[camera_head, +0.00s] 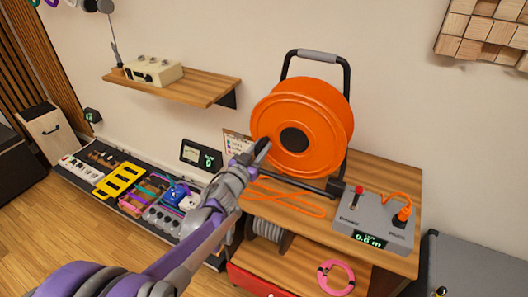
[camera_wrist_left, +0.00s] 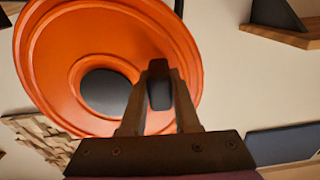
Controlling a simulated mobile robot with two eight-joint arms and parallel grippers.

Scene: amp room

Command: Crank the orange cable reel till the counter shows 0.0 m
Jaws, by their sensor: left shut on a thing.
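The orange cable reel (camera_head: 312,108) stands upright in a black frame on a wooden cart; its orange face (camera_wrist_left: 50,65) and dark hub (camera_wrist_left: 107,92) also show in the left wrist view. My left gripper (camera_head: 258,152) is at the lower left of the reel's face. It is shut on the dark crank handle (camera_wrist_left: 160,90), which sits between its two fingers in the left wrist view. The grey counter box (camera_head: 375,222) stands right of the reel. Its green display (camera_head: 369,240) is small and appears to read 0.6 m. My right gripper is not in view.
An orange cable (camera_head: 285,203) lies looped on the cart top (camera_head: 385,175) in front of the reel. A pink coil (camera_head: 336,277) lies on the lower shelf. A wooden wall shelf (camera_head: 190,84) hangs above.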

